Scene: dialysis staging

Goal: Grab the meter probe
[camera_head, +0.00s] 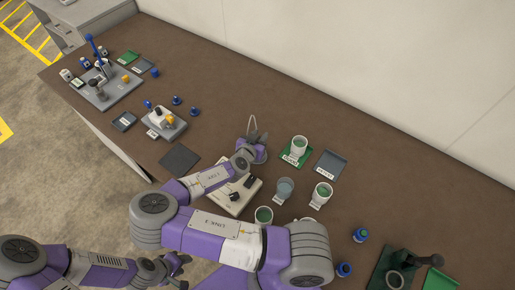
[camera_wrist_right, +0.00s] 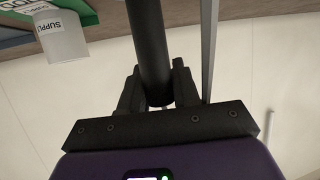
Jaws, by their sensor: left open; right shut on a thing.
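My right arm reaches over the brown counter in the head view, and its gripper (camera_head: 254,143) is beside the cream meter block (camera_head: 222,203). The arm partly hides that block. In the right wrist view the right gripper (camera_wrist_right: 158,92) is shut on a dark round rod, which looks like the meter probe (camera_wrist_right: 150,40). A thin grey strip (camera_wrist_right: 208,50) runs beside the rod. In the head view the probe is too small to make out clearly. My left gripper (camera_head: 178,268) is open and empty, low in front of the counter.
A white cup on a green tray (camera_head: 290,158), a grey tray (camera_head: 331,163) and several more cups stand right of the meter. A dark mat (camera_head: 179,160) lies to its left. Blue-capped bottles (camera_head: 361,235) are at lower right.

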